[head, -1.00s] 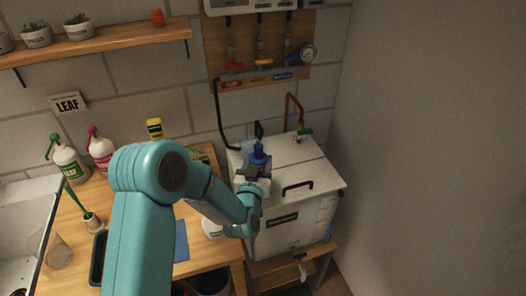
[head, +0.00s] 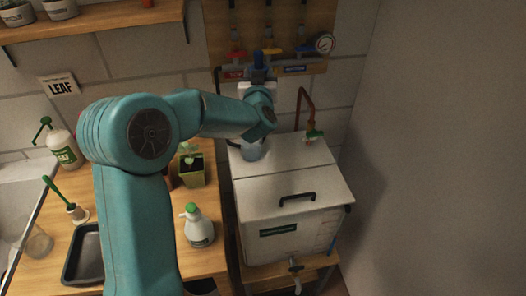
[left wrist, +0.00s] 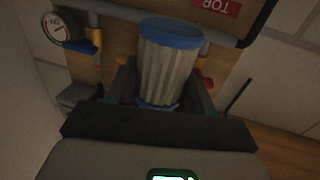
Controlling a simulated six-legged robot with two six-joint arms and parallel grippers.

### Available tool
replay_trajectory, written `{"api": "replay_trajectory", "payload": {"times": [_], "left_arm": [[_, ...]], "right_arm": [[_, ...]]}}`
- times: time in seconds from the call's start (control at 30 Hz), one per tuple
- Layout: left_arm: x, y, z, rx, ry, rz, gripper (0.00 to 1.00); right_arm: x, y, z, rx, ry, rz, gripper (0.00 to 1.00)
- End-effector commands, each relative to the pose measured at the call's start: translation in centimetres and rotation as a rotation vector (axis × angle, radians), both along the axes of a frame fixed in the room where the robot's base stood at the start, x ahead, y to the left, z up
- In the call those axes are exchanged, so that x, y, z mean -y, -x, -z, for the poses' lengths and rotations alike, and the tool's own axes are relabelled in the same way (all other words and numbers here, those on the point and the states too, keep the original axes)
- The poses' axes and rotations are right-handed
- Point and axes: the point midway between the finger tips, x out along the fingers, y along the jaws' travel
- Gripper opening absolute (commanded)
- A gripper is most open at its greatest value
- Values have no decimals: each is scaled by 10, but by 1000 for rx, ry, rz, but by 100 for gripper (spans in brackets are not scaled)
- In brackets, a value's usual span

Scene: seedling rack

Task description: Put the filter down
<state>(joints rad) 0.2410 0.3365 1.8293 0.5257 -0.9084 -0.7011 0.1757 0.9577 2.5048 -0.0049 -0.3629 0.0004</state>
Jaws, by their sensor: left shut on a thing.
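The filter is a pleated whitish cylinder (left wrist: 168,68) with blue end caps, seen in the left wrist view. My left gripper (left wrist: 162,98) is shut on it near one end. In the head view only a dark blue part of the filter (head: 258,61) shows above my left gripper (head: 258,77), which is raised in front of the valve board. The rest is hidden by the gripper and wrist. My right gripper is not in view.
Below the wrist stands a white tank (head: 290,235) with a flat lid and black handle (head: 297,197). A copper pipe (head: 304,105) rises behind. The wooden bench (head: 215,262) holds a spray bottle (head: 198,226) and potted seedling (head: 190,165).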

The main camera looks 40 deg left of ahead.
Motion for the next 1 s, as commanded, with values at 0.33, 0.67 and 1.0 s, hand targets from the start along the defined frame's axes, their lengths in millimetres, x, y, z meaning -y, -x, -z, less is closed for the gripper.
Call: {"api": "replay_trajectory", "payload": {"times": [0.33, 0.67, 1.0], "left_arm": [[-24, 24, 19, -10, -2, -47, 21], [-23, 23, 113, -9, -1, -44, 21], [-22, 19, 160, -4, -2, -42, 21]], "right_arm": [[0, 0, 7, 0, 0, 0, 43], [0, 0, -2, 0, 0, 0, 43], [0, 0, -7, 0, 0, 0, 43]]}}
